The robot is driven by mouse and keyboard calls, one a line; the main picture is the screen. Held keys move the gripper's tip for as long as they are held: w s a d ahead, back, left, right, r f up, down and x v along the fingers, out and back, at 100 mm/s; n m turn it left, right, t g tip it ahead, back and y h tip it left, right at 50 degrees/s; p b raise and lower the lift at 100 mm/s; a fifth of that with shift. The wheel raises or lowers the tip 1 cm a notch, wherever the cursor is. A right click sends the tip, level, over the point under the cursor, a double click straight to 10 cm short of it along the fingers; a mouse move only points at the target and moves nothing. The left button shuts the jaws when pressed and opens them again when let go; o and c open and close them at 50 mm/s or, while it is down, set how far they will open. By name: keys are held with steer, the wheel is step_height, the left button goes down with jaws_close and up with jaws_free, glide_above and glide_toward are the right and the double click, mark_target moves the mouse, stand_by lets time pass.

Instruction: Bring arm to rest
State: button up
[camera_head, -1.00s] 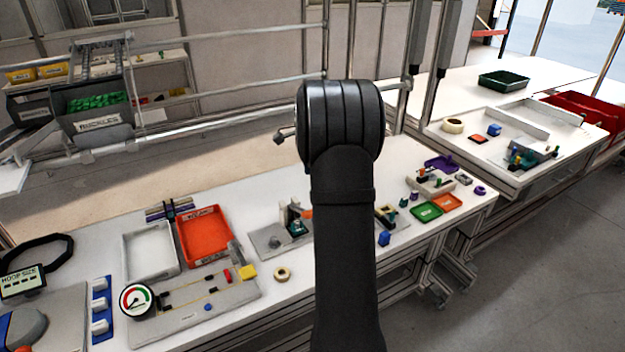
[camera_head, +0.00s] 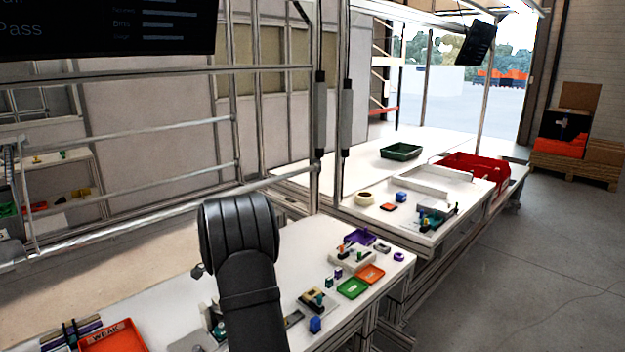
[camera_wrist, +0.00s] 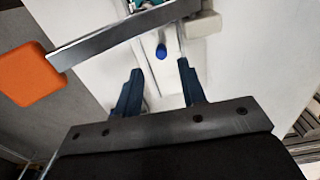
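My arm (camera_head: 243,260), dark grey and black, rises from the bottom of the head view over the near bench. Its far end is turned away, so my gripper does not show there. In the wrist view my gripper (camera_wrist: 158,80) has two dark blue fingers standing apart with nothing between them. Beyond the fingertips are a small blue round part (camera_wrist: 161,51), a grey metal bar (camera_wrist: 125,32) and an orange block (camera_wrist: 30,76) at the left. I cannot tell how far the fingers are from these.
The bench to the right of my arm holds a green tray (camera_head: 353,288), an orange tray (camera_head: 371,274), a purple part (camera_head: 358,236) and a blue block (camera_head: 315,325). A red tray (camera_head: 118,338) is at bottom left. Metal rails (camera_head: 150,220) run behind my arm.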

steer(key=f, duration=0.7)
steer(key=shift+w+d, duration=0.25)
steer(key=shift+w, duration=0.1)
steer(key=shift+w+d, duration=0.15)
